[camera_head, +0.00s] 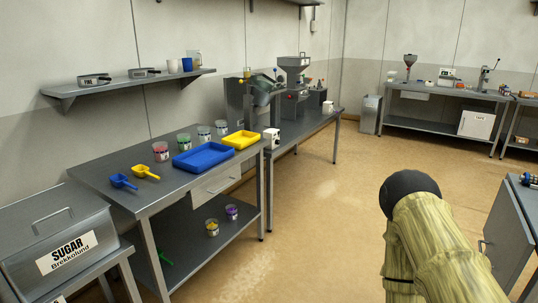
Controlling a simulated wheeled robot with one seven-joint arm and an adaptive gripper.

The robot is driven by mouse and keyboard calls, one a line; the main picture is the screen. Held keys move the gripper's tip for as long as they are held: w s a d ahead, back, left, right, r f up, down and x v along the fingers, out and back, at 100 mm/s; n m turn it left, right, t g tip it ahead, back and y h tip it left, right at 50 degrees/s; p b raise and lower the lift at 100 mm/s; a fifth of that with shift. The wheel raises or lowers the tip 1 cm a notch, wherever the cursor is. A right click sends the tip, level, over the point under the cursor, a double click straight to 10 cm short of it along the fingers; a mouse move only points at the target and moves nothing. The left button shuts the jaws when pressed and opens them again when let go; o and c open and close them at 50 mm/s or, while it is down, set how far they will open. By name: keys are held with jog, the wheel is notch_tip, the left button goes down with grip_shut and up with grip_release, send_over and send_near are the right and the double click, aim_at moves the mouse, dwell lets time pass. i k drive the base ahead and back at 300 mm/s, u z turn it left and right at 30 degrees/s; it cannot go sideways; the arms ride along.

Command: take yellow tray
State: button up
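The yellow tray (241,139) lies flat on the grey metal table on the left, near its far right corner. It looks empty. A blue tray (204,158) lies just in front of it and to its left, close to it. My arm, in a pale yellow cover with a dark rounded part, rises at the lower right, well apart from the table. My gripper is not visible.
The table (127,205) also holds a blue scoop (122,181), a yellow scoop (145,172) and several jars along the wall. A grey hopper machine (293,75) stands beyond. A sugar bin (62,243) is at lower left. The floor (318,205) is clear.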

aim_at(241, 140)
jog(key=u, duration=0.2)
jog(key=i, duration=2)
jog(key=u, duration=0.15)
